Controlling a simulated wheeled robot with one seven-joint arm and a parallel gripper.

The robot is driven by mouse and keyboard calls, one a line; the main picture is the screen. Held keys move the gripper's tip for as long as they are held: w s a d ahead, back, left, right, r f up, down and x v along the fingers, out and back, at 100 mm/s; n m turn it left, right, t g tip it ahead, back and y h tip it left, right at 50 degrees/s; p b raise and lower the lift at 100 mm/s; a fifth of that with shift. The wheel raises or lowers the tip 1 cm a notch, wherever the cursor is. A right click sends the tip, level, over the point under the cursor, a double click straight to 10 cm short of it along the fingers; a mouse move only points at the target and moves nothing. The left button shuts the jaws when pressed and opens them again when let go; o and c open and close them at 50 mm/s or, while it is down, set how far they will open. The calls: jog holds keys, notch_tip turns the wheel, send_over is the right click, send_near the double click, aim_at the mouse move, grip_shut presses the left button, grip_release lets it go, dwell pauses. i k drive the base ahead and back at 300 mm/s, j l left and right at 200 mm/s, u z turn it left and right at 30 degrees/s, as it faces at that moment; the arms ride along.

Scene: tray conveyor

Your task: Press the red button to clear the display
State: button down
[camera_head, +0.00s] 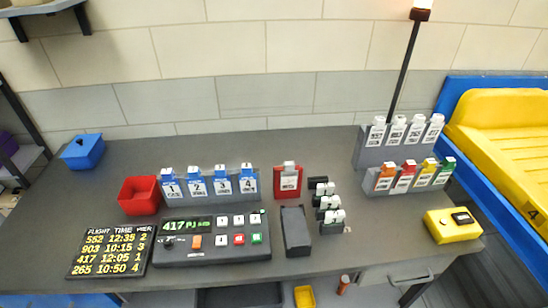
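The dark control panel (211,253) lies on the grey table, left of centre near the front edge. Its display (187,226) shows green characters that start with 417; the last ones are too small to read surely. The red button (239,239) is in the panel's lower row, between a white button (221,240) and a green button (257,238). An orange button (195,241) is further left, beside a dark knob (168,244). Nothing covers the red button. My gripper is not in view.
Behind the panel stand a red bin (139,196), numbered blue-topped containers (222,184) and a red holder (289,183). A dark block (296,231) stands to its right, a flight board (110,251) to its left. A yellow device (453,225) is at the right.

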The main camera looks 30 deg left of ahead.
aim_at(239, 240)
jog(key=u, duration=2.05)
